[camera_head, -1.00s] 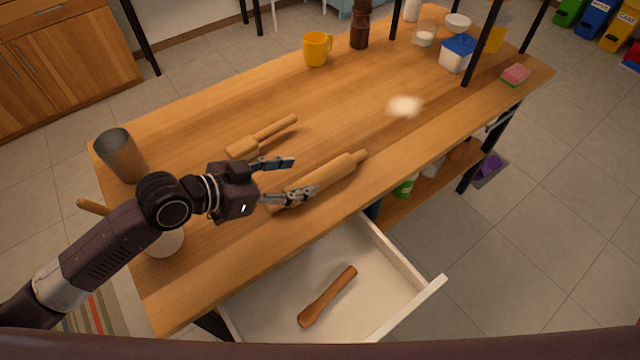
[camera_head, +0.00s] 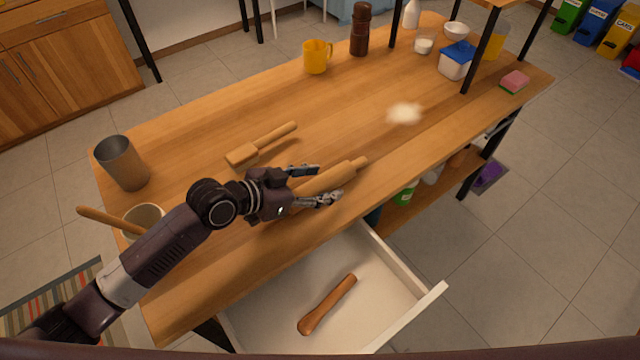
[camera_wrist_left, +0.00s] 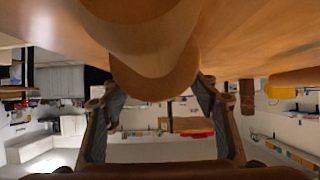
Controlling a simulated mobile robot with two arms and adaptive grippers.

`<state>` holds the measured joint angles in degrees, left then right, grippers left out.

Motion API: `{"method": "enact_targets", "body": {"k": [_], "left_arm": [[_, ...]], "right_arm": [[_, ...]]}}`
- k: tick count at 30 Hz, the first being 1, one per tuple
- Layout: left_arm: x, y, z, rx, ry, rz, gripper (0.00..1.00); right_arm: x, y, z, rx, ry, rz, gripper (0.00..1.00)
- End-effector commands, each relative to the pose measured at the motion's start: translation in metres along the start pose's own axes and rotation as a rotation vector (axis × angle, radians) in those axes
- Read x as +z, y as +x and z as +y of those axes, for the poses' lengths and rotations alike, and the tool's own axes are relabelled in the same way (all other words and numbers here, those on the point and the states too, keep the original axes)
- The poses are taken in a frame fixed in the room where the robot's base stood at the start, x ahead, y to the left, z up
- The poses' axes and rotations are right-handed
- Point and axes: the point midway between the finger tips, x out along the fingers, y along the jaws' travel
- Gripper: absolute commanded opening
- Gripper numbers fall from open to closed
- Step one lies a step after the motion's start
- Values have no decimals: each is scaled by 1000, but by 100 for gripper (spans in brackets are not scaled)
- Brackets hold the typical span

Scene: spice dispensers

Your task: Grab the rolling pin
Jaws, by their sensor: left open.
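The wooden rolling pin (camera_head: 338,175) lies on the wooden table near its front edge, above the open drawer. My left gripper (camera_head: 317,184) is open over the pin, one finger on its far side and one on its near side. The gripper and wrist hide the pin's left part. In the left wrist view the rolling pin (camera_wrist_left: 150,45) fills the upper middle, between and beyond the open fingers of the left gripper (camera_wrist_left: 158,95). I cannot tell whether the fingers touch it. My right gripper is not in view.
A wooden mallet (camera_head: 262,145) lies just behind the pin. A metal cup (camera_head: 122,163) and a pot with a wooden handle (camera_head: 143,217) stand at the left. The open white drawer (camera_head: 405,318) holds a wooden tool (camera_head: 328,304). A yellow mug (camera_head: 317,57) stands farther back.

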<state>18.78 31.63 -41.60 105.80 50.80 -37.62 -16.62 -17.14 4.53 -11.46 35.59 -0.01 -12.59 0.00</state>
Motion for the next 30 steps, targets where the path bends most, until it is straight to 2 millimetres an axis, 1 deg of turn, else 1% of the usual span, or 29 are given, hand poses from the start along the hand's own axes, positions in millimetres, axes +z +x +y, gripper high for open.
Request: {"method": "enact_targets", "body": {"k": [4,18,26,30], "left_arm": [[0,0,0,0,0,0,54],[0,0,0,0,-1,-1,2],[-2,-1,0,-1,0,2,2],[-9,-5,-1,-1,0,4,2]], "right_arm": [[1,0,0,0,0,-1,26],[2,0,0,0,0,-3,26],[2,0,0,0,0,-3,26],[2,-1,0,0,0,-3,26]]}}
